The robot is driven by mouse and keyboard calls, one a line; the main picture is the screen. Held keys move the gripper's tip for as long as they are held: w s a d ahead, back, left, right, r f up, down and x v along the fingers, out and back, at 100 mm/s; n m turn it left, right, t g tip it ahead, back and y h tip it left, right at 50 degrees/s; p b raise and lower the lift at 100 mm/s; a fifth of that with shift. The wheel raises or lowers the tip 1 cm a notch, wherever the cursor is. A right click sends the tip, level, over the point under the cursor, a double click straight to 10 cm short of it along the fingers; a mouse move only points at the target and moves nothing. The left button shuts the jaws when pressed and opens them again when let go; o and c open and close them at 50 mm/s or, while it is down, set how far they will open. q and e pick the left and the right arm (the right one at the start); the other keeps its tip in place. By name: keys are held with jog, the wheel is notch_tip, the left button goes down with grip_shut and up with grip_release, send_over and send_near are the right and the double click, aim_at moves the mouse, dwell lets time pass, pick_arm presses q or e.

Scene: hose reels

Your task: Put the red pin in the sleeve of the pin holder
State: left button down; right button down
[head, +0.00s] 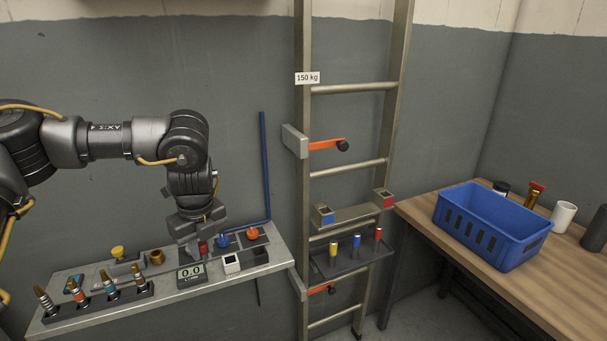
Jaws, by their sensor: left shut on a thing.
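My left gripper (190,243) points down over the grey bench on the left. It is shut on a small red piece (203,247) at its fingertips, which looks like the red pin; the fingers hide part of it. Another red-topped pin (378,235) stands upright in a black rack (348,262) on the ladder, beside a blue and a yellow one. Above that rack, a bracket bears two square sleeves, one with a blue mark (323,215) and one with a red mark (383,199). I cannot tell which part is the pin holder. My right gripper is not in view.
The bench (75,325) bears a counter (191,276), a white block (231,263), blue (223,240) and orange (252,234) knobs, and a black rack of several fittings (100,306). A ladder (303,180) stands at centre. A blue crate (492,228) is on the wooden table.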

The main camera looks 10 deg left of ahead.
pick_arm(q)
jog(key=n, duration=0.3)
jog(key=s+n, duration=0.1)
jog(key=shift+d+n+g, duration=0.25)
jog(key=shift+n+g, duration=0.05)
jog(key=shift+g, duration=0.1)
jog(key=shift+s+d+n, duration=0.15)
jog(key=shift+d+n, duration=0.1)
jog(key=shift+n, duration=0.85)
jog(key=s+d+r+n+g, duration=0.1)
jog(key=d+r+n, duration=0.1)
jog(key=d+n, duration=0.3)
jog(key=s+d+r+n+g+h, duration=0.1)
jog(key=s+d+n, duration=0.1)
jog(key=d+n, duration=0.4)
jog(key=shift+s+r+n, duration=0.3)
jog(key=shift+r+n, duration=0.05)
jog(key=shift+n, duration=1.05)
